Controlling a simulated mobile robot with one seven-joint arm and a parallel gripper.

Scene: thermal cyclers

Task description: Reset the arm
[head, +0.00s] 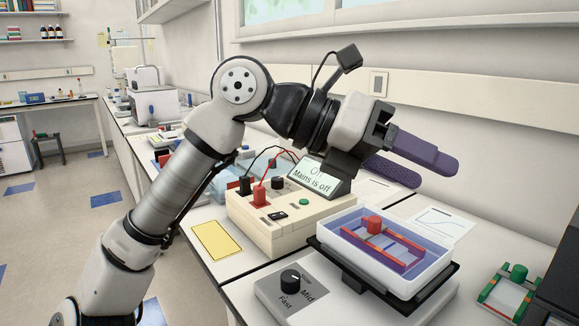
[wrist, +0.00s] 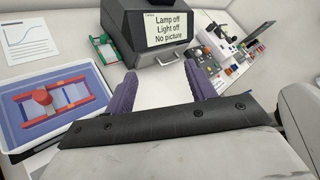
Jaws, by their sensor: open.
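My gripper (head: 408,160) has purple fingers and is raised above the bench, pointing right in the head view. In the wrist view my gripper (wrist: 164,92) shows its two fingers apart with nothing between them. My arm is bent, rising from the lower left and reaching over the bench. No held object shows in either view.
A cream power supply (head: 280,215) reads "Mains is off". A rocker (head: 345,290) bears a tray (head: 425,283) with a purple-and-red frame. A dark imaging box (wrist: 190,62) reads "Lamp off". A green-edged rack (head: 508,295) and a yellow note (head: 216,242) lie on the bench.

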